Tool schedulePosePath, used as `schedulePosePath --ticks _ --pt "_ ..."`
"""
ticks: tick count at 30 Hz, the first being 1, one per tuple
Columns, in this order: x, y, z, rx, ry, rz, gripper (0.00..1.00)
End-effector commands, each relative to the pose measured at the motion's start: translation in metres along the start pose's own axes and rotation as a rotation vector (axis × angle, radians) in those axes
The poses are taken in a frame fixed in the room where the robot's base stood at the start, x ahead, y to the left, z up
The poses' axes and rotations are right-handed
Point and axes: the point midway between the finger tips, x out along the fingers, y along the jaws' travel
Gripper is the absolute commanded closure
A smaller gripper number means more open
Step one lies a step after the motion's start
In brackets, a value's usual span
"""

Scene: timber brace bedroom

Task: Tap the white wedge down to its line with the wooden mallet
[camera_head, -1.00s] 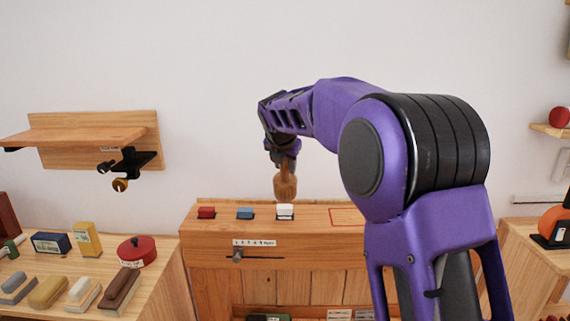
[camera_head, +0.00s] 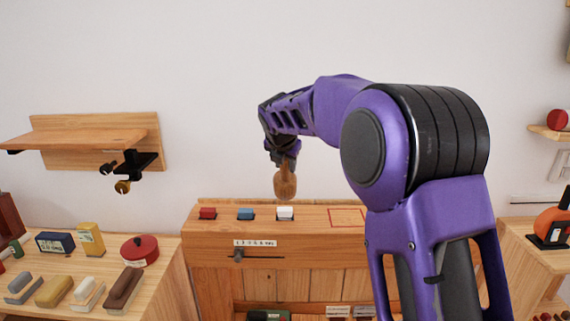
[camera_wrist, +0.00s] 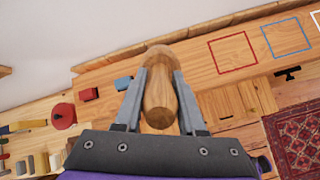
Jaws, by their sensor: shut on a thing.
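The white wedge (camera_head: 285,213) stands in the top of the timber bench (camera_head: 310,250), right of the blue wedge (camera_head: 245,214) and the red wedge (camera_head: 207,213). My gripper (camera_head: 284,160) is above the white wedge, shut on the wooden mallet (camera_head: 285,183). The mallet hangs below the gripper, its lower end just above the white wedge with a small gap. In the wrist view, the mallet (camera_wrist: 160,95) lies between the two fingers (camera_wrist: 161,78) and hides the white wedge. The wedge's line is too small to make out.
A red outlined square (camera_head: 347,217) is on the bench top, right of the white wedge. A side table at left holds several blocks and a red round tin (camera_head: 139,251). A wall shelf (camera_head: 80,135) with a black clamp hangs at left.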

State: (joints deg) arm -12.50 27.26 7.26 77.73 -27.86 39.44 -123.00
Motion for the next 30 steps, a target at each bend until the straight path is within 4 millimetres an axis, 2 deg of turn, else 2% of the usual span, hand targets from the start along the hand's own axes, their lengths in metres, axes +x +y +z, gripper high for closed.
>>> schedulePosePath --ticks 14,30 --pt "0.002 0.002 0.005 0.001 0.014 -0.008 1.0" --pt "0.02 0.011 0.022 -0.007 0.188 -0.076 1.0"
